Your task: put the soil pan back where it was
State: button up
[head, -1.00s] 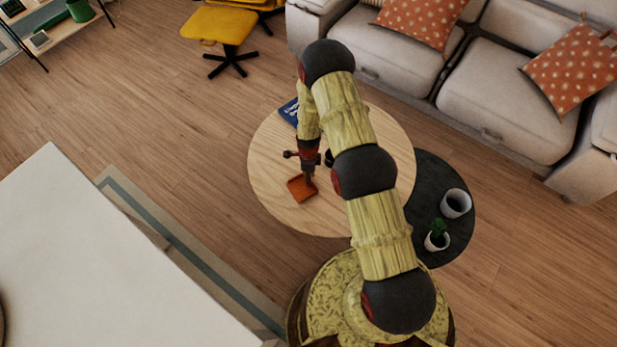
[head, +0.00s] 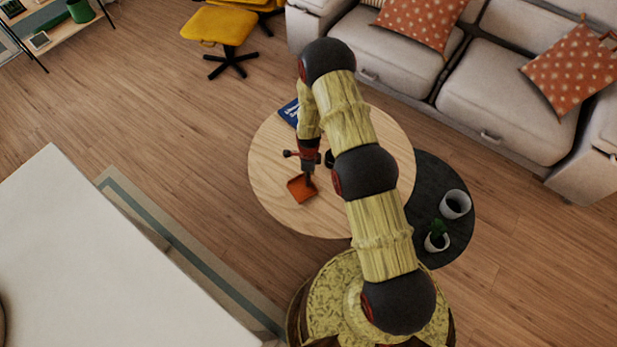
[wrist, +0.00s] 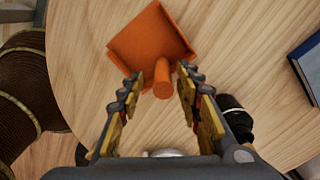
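The orange soil pan (head: 301,189) lies on the light round wooden table (head: 275,150), near its left front part. In the wrist view the pan (wrist: 150,38) has its flat tray pointing away and its short round handle towards me. My gripper (head: 309,173) is over the handle end of the pan. In the wrist view my gripper (wrist: 160,82) is open, with one finger on each side of the handle and gaps showing between. Whether the pan's underside rests fully on the table is hard to tell.
A blue book (head: 289,112) lies at the table's back left edge. A black object (wrist: 236,118) is close to the right finger. A dark round table (head: 455,180) with a white cup (head: 456,204) and a small potted plant (head: 437,240) adjoins on the right. A sofa (head: 390,50) stands behind.

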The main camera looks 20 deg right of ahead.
notch_tip(320, 180, up, 11)
jog(key=p, duration=0.2)
jog(key=shift+p, duration=0.4)
jog(key=s+a+r+n+t, duration=0.15)
jog(key=r+n, duration=0.35)
jog(key=r, duration=1.2)
jog(key=s+r+n+t, duration=0.1)
jog(key=s+r+n, duration=0.3)
jog(key=r, duration=1.3)
jog(key=s+a+r+n+t, duration=0.1)
jog(key=s+r+n, duration=0.5)
jog(key=s+r, duration=0.3)
jog(key=s+r+n+t, duration=0.2)
jog(key=s+r+n, duration=0.5)
jog(key=s, duration=0.6)
jog(key=shift+s+a+r+n, duration=0.3)
jog(key=shift+s+a+r, duration=0.1)
jog(key=shift+r, duration=0.5)
